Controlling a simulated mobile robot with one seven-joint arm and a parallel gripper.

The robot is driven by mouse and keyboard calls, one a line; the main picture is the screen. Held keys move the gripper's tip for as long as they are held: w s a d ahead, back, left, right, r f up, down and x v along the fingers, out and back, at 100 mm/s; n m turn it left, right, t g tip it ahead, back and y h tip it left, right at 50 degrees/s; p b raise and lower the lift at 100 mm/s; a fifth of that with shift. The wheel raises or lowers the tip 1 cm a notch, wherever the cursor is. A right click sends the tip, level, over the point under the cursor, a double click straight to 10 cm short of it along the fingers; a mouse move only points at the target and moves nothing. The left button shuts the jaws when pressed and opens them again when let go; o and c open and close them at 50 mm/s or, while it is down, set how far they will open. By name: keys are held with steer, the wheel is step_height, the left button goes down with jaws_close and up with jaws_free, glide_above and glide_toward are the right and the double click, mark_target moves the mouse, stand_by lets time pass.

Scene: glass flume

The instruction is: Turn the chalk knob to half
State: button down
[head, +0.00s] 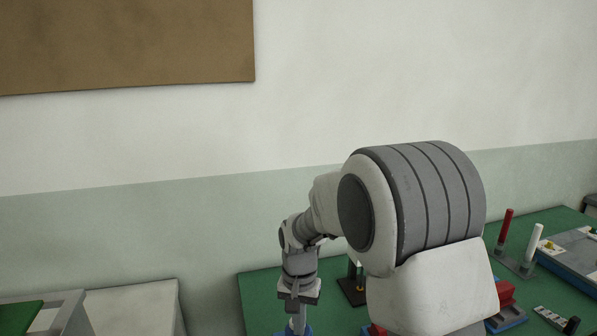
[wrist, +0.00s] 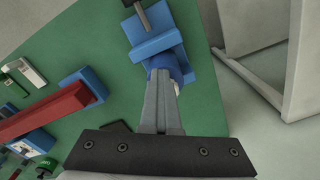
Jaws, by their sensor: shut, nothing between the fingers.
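My gripper (wrist: 163,75) is shut and empty, with its fingers together in the wrist view. Its tips are over a blue fixture (wrist: 153,45) near the edge of the green table, and they hide part of it. I cannot tell whether they touch it. A small pale part (wrist: 177,88) shows beside the fingers, too little to tell if it is the chalk knob. No knob can be made out clearly in either view. In the head view my gripper (head: 297,322) points down near the table's left end, with its tips at the lower edge.
A red bar (wrist: 40,115) with a blue end block (wrist: 80,88) lies left of my fingers. A pale cabinet (wrist: 260,80) stands beyond the table edge. In the head view, a red post (head: 507,226) and a white post (head: 534,241) stand at right. My arm hides the table's middle.

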steer(key=shift+w+a, duration=0.1)
steer(key=shift+a, duration=0.35)
steer(key=shift+w+a, duration=0.15)
steer(key=shift+a, duration=0.2)
steer(key=shift+w+a+p, duration=0.1)
steer(key=shift+a+p, duration=0.1)
steer(key=shift+p, duration=0.1)
steer(key=shift+a, duration=0.1)
step_height(320, 180, up, 6)
steer(key=p, duration=0.4)
steer(key=shift+s+a, duration=0.15)
steer(key=shift+s, duration=0.2)
